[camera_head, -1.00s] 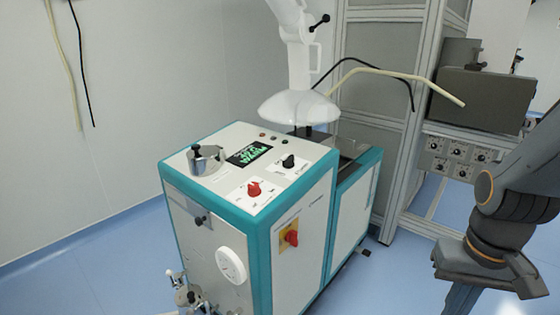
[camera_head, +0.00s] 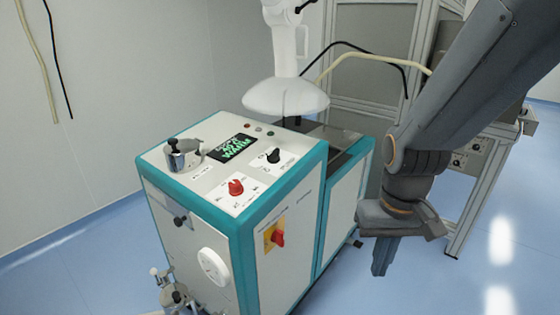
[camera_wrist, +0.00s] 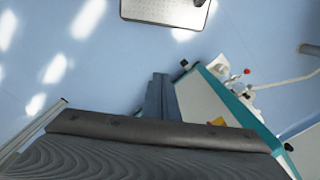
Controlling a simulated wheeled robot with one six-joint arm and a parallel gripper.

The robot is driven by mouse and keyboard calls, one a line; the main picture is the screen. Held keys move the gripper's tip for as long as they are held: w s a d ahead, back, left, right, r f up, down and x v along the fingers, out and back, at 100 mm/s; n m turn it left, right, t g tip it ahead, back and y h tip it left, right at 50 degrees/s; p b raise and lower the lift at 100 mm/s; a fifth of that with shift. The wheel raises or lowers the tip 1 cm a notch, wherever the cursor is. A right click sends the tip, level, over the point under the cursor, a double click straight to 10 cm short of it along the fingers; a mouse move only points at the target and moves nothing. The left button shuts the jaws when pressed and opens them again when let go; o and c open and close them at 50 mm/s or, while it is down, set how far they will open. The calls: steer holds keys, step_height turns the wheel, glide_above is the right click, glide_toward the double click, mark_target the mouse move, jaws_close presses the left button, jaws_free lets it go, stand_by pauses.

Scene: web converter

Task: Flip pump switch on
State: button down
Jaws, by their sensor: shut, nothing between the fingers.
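The white and teal machine (camera_head: 290,230) stands in the middle of the head view. Its top panel has a red knob (camera_head: 236,187) and a black knob (camera_head: 273,156). A red rotary switch on a yellow plate (camera_head: 275,236) sits on its side face. The labels are too small to read, so I cannot tell which is the pump switch. My gripper (camera_head: 380,268) is shut and empty, pointing down to the right of the machine and apart from it. In the wrist view my shut fingers (camera_wrist: 157,95) point past the machine's teal edge (camera_wrist: 240,98); part of the yellow plate (camera_wrist: 217,122) shows.
A white extraction hood (camera_head: 286,97) hangs over the back of the machine's top. A metal cup-like fitting (camera_head: 185,155) stands on the top's left. A bench with control knobs (camera_head: 462,157) is behind my arm. Blue floor (camera_head: 480,285) is clear at the right.

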mark_target(272, 157)
steer(key=w+d+f+n+t+y+b, duration=0.15)
steer(key=w+n+t, duration=0.5)
steer(key=w, duration=1.55)
steer(key=w+a+r+n+t+y, duration=0.2)
steer(key=w+a+t+y, duration=0.3)
steer(key=s+a+r+n+y+b, duration=0.1)
steer(key=s+a+r+n+y, duration=0.2)
steer(key=y, duration=0.4)
steer(key=shift+s+a+r+n+g+y+b, duration=0.4)
steer(key=shift+a+r, duration=0.4)
steer(key=shift+a, duration=0.25)
steer(key=p+x, duration=0.2)
steer(key=x, duration=1.2)
